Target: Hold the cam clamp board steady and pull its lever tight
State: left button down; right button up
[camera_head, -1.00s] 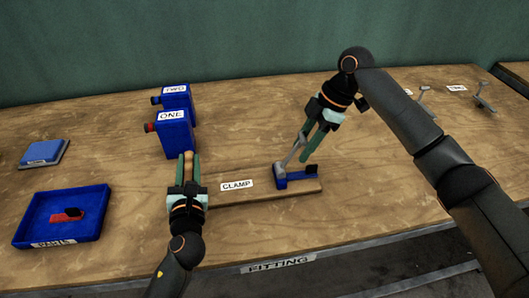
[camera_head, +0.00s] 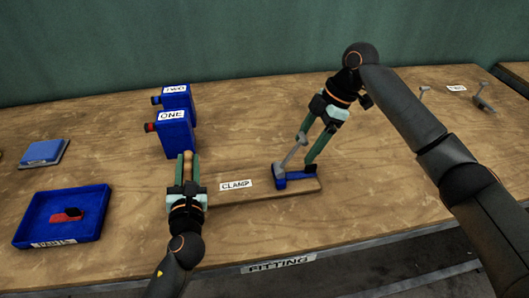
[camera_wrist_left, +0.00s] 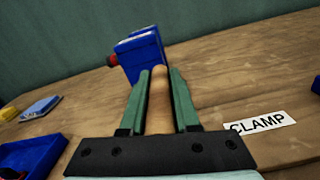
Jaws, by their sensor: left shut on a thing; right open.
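The cam clamp board (camera_head: 262,196) lies flat on the workbench by its CLAMP label. Its wooden handle (camera_head: 188,170) stands at the left end. My left gripper (camera_head: 188,156) is shut on this handle; the left wrist view also shows the handle (camera_wrist_left: 159,98) between the green fingers. At the board's right end is a blue clamp (camera_head: 296,181) with a grey lever (camera_head: 292,155) standing up, tilted to the right. My right gripper (camera_head: 305,148) is open, with its fingers spread beside the lever's upper part. I cannot tell whether a finger touches the lever.
Blue boxes marked ONE (camera_head: 175,137) and TWO (camera_head: 176,97) stand behind the handle. A blue tray (camera_head: 30,222) with a red and black piece is at the left, a blue block (camera_head: 43,152) behind it. The bench front edge runs below the board.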

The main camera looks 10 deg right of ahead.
pick_arm(q)
jog(key=shift+d, duration=0.15)
pick_arm(e)
jog(key=v, duration=1.1)
pick_arm(q)
jog(key=c, duration=0.6)
grip_release()
jog(key=shift+o, duration=0.2)
